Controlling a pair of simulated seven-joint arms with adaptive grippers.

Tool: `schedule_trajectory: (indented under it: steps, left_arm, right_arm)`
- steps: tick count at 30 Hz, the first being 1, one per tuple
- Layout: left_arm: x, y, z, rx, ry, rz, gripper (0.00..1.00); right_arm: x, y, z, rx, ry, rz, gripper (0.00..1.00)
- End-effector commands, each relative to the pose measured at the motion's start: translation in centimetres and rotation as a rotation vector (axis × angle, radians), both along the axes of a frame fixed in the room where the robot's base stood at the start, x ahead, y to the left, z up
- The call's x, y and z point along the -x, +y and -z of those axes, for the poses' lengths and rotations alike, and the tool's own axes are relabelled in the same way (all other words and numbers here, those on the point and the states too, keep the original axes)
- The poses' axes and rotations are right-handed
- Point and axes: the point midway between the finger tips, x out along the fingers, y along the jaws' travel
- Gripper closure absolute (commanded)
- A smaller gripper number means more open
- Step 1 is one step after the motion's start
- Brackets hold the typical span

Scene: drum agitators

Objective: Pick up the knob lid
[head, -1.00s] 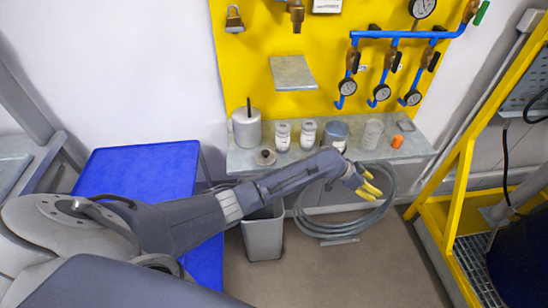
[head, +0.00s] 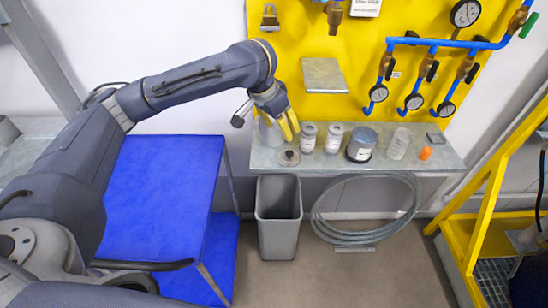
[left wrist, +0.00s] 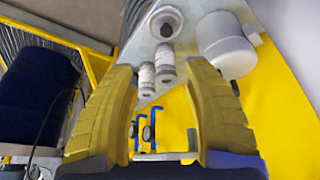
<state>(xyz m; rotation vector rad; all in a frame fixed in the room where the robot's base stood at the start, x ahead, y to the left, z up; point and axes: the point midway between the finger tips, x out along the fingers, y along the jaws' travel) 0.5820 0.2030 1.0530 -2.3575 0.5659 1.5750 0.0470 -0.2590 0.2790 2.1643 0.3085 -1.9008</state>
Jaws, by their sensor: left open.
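The knob lid (head: 289,157) is a small round grey disc with a dark knob. It lies on the grey shelf (head: 255,160) near its front left edge. In the left wrist view the knob lid (left wrist: 167,22) shows near the top, beyond the fingertips. My left gripper (head: 289,126) has yellow fingers and hangs above and just behind the lid, apart from it. In the left wrist view my left gripper (left wrist: 168,80) is open with nothing between its fingers. My right gripper is not in view.
A white cylinder (left wrist: 226,45) stands beside the lid, partly hidden by my gripper in the head view. Two small jars (head: 308,138) (head: 333,139), a larger can (head: 361,145), a clear cup (head: 400,144) and an orange item (head: 425,153) line the shelf. A bin (head: 279,230) stands below.

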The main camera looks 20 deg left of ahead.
Motion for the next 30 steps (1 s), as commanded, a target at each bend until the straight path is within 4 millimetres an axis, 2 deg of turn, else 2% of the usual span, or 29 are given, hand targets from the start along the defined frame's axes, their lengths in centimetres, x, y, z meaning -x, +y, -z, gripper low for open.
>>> schedule_trajectory:
  steps: [4, 8, 21, 30]
  left_arm:
    - [0.3, 0.8, -0.1, -0.009, -0.001, -0.038, 0.5]
    - [-0.1, 0.6, 1.1, -0.007, 0.002, -0.043, 0.5]
    - [-2.6, -0.6, 7.7, -0.005, 0.002, -0.044, 0.5]
    - [-3.8, -1.0, 10.5, -0.006, -0.001, -0.043, 0.5]
  right_arm:
    - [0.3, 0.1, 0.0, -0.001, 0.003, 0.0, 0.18]
    - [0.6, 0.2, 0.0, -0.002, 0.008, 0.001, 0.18]
    - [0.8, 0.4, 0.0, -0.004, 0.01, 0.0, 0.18]
    - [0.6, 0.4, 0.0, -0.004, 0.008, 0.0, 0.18]
